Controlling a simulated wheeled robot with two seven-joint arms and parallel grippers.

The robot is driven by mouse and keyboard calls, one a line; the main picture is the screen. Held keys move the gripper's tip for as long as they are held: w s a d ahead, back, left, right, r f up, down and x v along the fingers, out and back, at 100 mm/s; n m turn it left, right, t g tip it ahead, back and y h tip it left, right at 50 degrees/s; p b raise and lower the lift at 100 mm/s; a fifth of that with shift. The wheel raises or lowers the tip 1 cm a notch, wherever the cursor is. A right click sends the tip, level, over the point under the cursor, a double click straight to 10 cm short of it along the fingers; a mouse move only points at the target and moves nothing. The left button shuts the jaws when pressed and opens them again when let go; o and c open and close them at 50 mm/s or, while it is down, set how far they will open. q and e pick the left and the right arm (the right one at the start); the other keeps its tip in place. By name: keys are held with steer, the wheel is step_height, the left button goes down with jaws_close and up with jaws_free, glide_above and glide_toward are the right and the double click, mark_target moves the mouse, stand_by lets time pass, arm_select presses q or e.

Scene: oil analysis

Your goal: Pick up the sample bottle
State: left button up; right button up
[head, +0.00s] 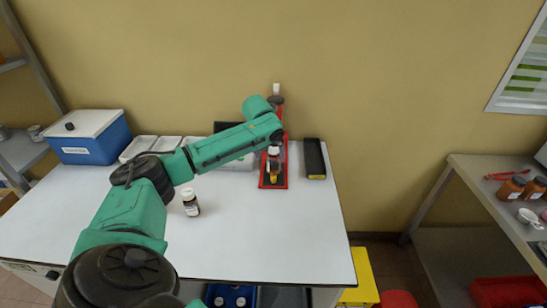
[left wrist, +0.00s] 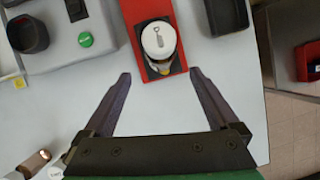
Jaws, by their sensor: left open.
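A brown bottle with a white cap (head: 273,151) stands on the red base of a stand at the back of the table. In the left wrist view its white cap (left wrist: 158,40) shows from above. I cannot tell from labels which is the sample bottle. My left gripper (left wrist: 160,75) is open and empty. Its fingertips are just short of the bottle on the stand, which lies ahead between their lines. In the head view the arm's end partly covers the stand. My right gripper is out of view.
A black tray (head: 315,159) lies right of the red stand (head: 282,184). A blue cooler box (head: 90,145) and white trays (head: 139,147) stand at the back left. A device with a green button (left wrist: 85,40) is close left of the stand. The table's front is clear.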

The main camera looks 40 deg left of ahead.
mark_target(273, 161)
arm_select(q)
steer(key=p+x, duration=0.1)
steer(key=x, duration=0.2)
steer(key=w+p+x, duration=0.1)
steer(key=x, duration=0.3)
steer(key=shift+r, duration=0.2)
steer(key=shift+a+f, duration=0.1)
steer(key=shift+f, duration=0.1)
steer(key=shift+c, duration=0.3)
steer(key=shift+w, duration=0.1)
jaws_close()
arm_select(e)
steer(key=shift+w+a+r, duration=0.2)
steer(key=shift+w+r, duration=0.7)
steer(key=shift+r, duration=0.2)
